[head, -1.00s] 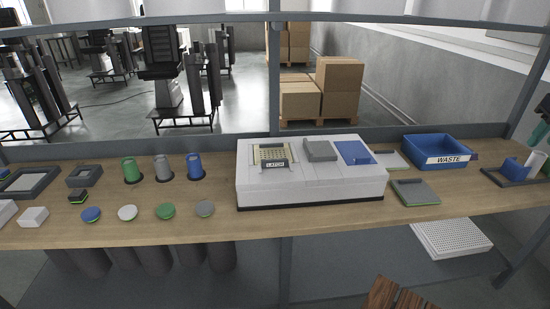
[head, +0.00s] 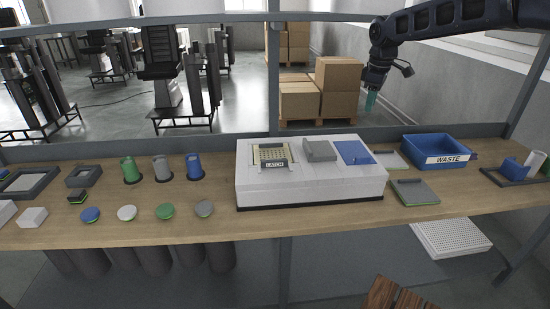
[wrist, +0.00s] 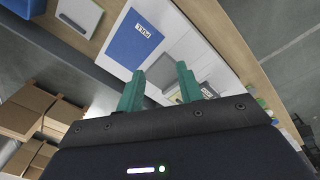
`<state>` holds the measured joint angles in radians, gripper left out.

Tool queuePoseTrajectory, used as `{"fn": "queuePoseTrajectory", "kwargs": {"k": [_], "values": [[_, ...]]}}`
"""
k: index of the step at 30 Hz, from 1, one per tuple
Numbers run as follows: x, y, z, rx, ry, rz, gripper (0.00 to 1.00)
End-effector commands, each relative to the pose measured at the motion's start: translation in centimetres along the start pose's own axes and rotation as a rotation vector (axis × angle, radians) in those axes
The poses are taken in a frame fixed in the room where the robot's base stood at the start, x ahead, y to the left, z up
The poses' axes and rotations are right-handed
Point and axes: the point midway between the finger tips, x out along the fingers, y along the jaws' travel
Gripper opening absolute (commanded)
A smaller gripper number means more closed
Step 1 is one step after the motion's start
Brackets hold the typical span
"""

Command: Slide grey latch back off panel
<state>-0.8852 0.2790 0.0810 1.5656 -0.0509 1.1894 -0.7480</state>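The grey latch (head: 275,164), labelled "LATCH", sits at the front edge of a beige gridded panel (head: 270,152) on top of the white box (head: 310,186). A grey block (head: 319,150) and a blue plate (head: 354,153) lie to its right on the same box. My gripper (head: 370,101) hangs high above and behind the right part of the bench, well away from the latch. In the wrist view its two green fingers (wrist: 160,92) stand apart with nothing between them. The blue plate (wrist: 134,40), with a "PULL" label, shows beyond the fingers.
A blue waste bin (head: 437,152) stands right of the box, with a grey-green tray (head: 414,192) before it. Green, grey and blue cups (head: 194,167) and several round lids (head: 166,211) are at left. A grey frame post and upper rail surround the bench.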

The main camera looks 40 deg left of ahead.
Motion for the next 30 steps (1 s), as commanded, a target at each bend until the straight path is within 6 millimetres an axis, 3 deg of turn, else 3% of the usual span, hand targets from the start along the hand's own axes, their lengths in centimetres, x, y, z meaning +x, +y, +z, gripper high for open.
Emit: {"fn": "queuePoseTrajectory", "kwargs": {"k": [1,6,12,15,21,30], "values": [[1.1,-0.7,-2.7,-0.055,-0.004,-0.011,0.36],[4.3,-3.5,-10.7,-0.233,-0.013,-0.042,0.36],[8.5,-8.2,-19.4,-0.436,-0.022,-0.077,0.36],[10.3,-10.7,-22.8,-0.519,-0.026,-0.091,0.36],[12.4,-13.8,-26.4,-0.616,-0.03,-0.108,0.36],[14.6,-14.5,-26.8,-0.632,-0.031,-0.111,0.36]]}}
